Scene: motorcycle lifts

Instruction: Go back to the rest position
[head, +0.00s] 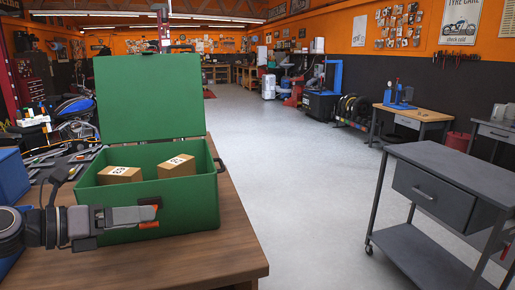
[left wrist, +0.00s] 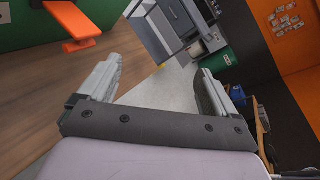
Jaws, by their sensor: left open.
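My left gripper (head: 150,216) comes in from the left, in front of the green box (head: 188,207). In the left wrist view its two fingers are spread wide with nothing between them, so the left gripper (left wrist: 158,80) is open and empty. The green box stands on the wooden table with its lid (head: 150,95) raised. Two brown cartons (head: 120,174) with white labels sit inside. An orange latch (left wrist: 75,28) on the green box shows in the left wrist view, apart from the fingers. My right gripper is not in view.
The wooden table (head: 205,262) is clear at its front right. A blue bin (head: 12,177) stands at its left. A grey cart (head: 440,200) with a drawer stands at the right. Open grey floor (head: 290,170) lies between them. A workbench (head: 415,115) stands farther back.

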